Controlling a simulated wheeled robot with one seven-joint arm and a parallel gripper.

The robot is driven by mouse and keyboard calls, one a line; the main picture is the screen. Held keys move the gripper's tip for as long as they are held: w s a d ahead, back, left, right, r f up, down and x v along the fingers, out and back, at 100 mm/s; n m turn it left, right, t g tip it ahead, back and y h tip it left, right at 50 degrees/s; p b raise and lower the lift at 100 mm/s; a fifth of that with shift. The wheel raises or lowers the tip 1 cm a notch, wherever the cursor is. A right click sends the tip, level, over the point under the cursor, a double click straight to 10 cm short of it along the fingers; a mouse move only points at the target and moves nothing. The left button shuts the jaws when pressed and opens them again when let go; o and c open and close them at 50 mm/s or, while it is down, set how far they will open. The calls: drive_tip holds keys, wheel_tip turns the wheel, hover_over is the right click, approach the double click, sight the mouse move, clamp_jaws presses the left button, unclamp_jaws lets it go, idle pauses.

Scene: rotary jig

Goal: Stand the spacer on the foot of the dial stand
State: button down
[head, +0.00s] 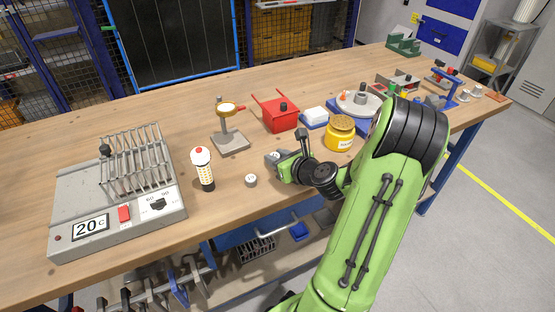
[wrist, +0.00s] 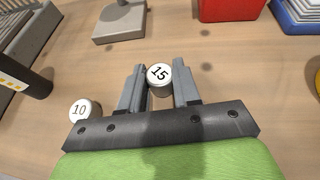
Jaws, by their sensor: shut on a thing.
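My gripper (head: 276,159) is low over the table near its front edge. In the wrist view its two fingers (wrist: 158,88) are shut on a short round spacer marked 15 (wrist: 159,74), with the numbered face towards the camera. A second spacer marked 10 (wrist: 81,109) stands on the table to the left, apart from the fingers; the head view shows it too (head: 250,180). The dial stand (head: 229,122) has a yellow-rimmed dial on a post and a flat grey foot (head: 230,144). The foot (wrist: 118,24) lies beyond the fingers, up and left in the wrist view, and its visible top is bare.
A white, red-topped bottle-like thing (head: 203,170) and a grey rack unit reading 20 C (head: 115,215) stand to the left. A red box (head: 281,118), blue-and-white stack (head: 314,118) and yellow jar (head: 340,134) stand behind and right. Bare wood lies between gripper and foot.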

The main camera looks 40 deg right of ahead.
drive_tip(key=shift+f, duration=0.2)
drive_tip(key=c, duration=0.8)
unclamp_jaws()
drive_tip(key=shift+r, duration=0.1)
